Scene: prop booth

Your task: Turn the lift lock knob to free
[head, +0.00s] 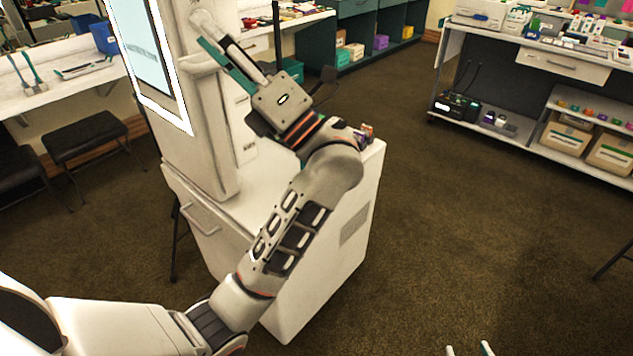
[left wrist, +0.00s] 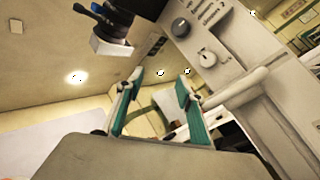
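In the left wrist view, a pale round knob (left wrist: 207,59) sits on the white machine's panel, beside a small label that seems to read "lock". A darker grey knob (left wrist: 181,27) sits above it, next to printed text too small to read surely. My left gripper (left wrist: 160,83) is open, its teal fingers apart and empty, with the pale knob up and right of the fingertips. In the head view my left gripper (head: 214,44) is beside the machine's column; the knobs are hidden there. My right gripper (head: 468,349) shows only its two separated fingertips at the bottom edge.
The white machine (head: 205,225) has a bright screen (head: 142,45) on its left. A white rail (left wrist: 238,86) runs just below the pale knob. A black-bodied fixture (left wrist: 103,25) hangs at upper left.

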